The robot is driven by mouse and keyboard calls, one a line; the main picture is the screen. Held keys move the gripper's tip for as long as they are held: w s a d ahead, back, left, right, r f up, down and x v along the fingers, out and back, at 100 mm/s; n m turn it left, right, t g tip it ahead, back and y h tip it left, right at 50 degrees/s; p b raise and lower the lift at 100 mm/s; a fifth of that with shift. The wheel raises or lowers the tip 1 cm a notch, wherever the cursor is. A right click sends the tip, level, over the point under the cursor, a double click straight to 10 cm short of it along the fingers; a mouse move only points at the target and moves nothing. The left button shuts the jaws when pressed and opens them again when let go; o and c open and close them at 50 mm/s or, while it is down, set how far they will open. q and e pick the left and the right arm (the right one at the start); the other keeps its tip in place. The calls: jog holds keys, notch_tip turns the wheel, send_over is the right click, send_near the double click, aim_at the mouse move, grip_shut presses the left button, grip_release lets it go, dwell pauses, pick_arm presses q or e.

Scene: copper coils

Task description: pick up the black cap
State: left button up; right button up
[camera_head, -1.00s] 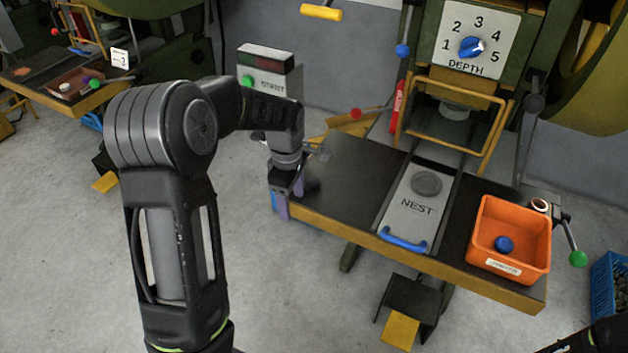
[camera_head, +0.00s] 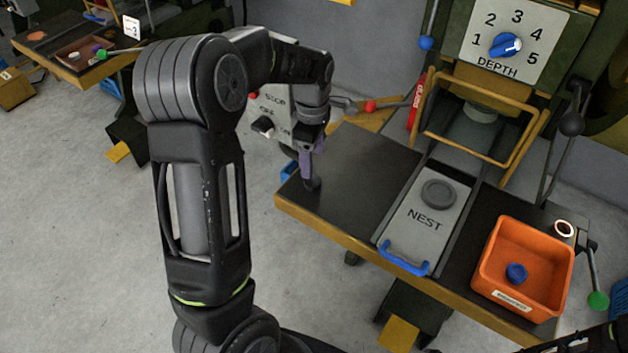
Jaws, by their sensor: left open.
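The black cap (camera_head: 313,184) appears as a small dark round piece on the dark tabletop, near its left edge. It blends with the surface and is partly hidden. My left gripper (camera_head: 309,170), with purple fingers, points down right at the cap. It is open, and its fingertips are at or just above the cap; whether they touch it I cannot tell. My right gripper is not in view.
The dark press table (camera_head: 365,165) has a yellow front edge. To the right are the NEST slide (camera_head: 437,210) with a blue handle and an orange bin (camera_head: 490,265) holding a blue cap (camera_head: 516,273). A switch box (camera_head: 270,112) stands behind my left wrist.

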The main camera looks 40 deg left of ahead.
aim_at(313, 180)
pick_arm(q)
jog(key=shift+f, duration=1.2)
jog(key=shift+d+f, duration=0.1)
jog(key=shift+f, duration=2.55)
jog(key=shift+c, duration=0.6)
grip_shut()
jog(key=shift+r, duration=0.15)
notch_tip(313, 180, up, 10)
